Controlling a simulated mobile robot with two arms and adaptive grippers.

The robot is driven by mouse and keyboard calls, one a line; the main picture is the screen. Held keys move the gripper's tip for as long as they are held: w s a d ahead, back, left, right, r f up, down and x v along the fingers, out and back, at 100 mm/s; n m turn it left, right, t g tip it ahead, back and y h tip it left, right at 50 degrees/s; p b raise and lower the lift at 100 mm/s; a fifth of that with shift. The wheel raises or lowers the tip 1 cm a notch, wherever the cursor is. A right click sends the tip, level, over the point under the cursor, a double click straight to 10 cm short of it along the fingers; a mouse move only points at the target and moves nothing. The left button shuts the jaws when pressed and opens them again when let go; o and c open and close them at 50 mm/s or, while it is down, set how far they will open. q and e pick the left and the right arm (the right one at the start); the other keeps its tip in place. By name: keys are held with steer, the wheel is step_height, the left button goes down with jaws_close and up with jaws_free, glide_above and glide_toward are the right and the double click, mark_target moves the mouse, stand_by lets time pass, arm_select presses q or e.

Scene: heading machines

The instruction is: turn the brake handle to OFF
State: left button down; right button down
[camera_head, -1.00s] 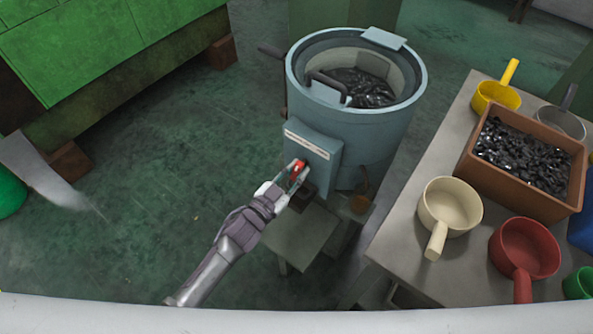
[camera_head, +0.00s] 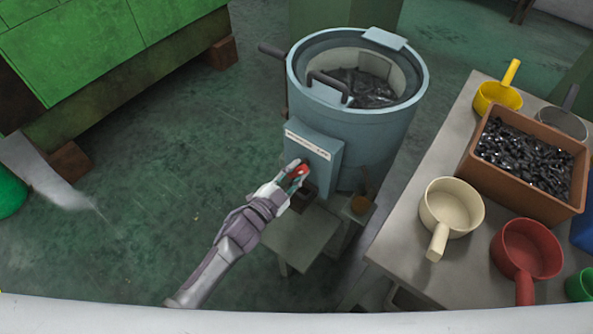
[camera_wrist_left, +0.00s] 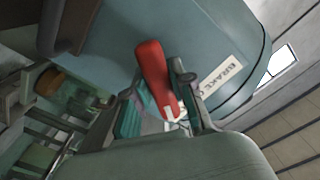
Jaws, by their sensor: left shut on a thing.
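The red brake handle (camera_head: 299,170) is on the front of the blue-grey control box (camera_head: 326,150) of the round machine (camera_head: 357,125). It also shows in the left wrist view as a red lever (camera_wrist_left: 154,75) lying tilted, beside a white label (camera_wrist_left: 222,75) reading BRAKE. My left gripper (camera_head: 296,177) is at the box front, shut on the handle. In the left wrist view its fingers (camera_wrist_left: 168,110) are around the lower end of the lever. The lever's base is partly hidden by the fingers. My right gripper is not in view.
The machine's open drum holds dark metal parts (camera_head: 368,88). A small stand (camera_head: 300,235) is below the box. At right a table (camera_head: 405,240) bears several scoops and a brown bin (camera_head: 530,198) of parts.

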arm_select(q)
steer(key=c, duration=1)
jaws_free()
steer(key=shift+s, duration=0.1)
steer(key=v, duration=1.2)
